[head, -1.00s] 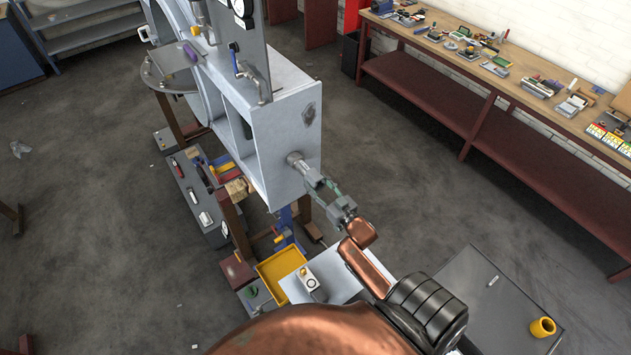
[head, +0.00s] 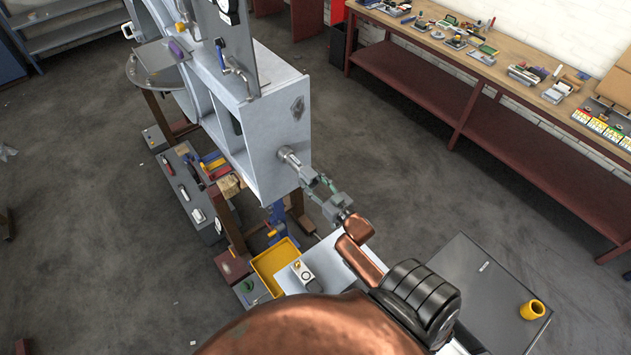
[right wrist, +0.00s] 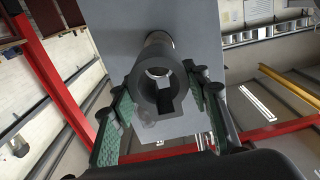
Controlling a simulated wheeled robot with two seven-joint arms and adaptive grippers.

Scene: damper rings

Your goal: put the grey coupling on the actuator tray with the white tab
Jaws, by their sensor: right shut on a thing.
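My right gripper (head: 307,174) is shut on the grey coupling, a thick ring with a keyed bore. The coupling (right wrist: 148,100) shows end-on between the green finger pads in the right wrist view. It lines up with a grey round stub (head: 289,155) on the side of the grey machine housing (head: 282,120). How far it sits on the stub cannot be told. A dark flat surface (head: 470,300) at the lower right bears a small white mark (head: 484,266); whether this is the tray with the white tab is unclear. My left gripper is not in view.
A yellow tray (head: 268,272) and a white block with a dark ring (head: 302,274) are below the housing. A yellow ring (head: 532,310) stands on the dark surface. A long workbench (head: 480,68) with several parts lines the wall. The floor between is clear.

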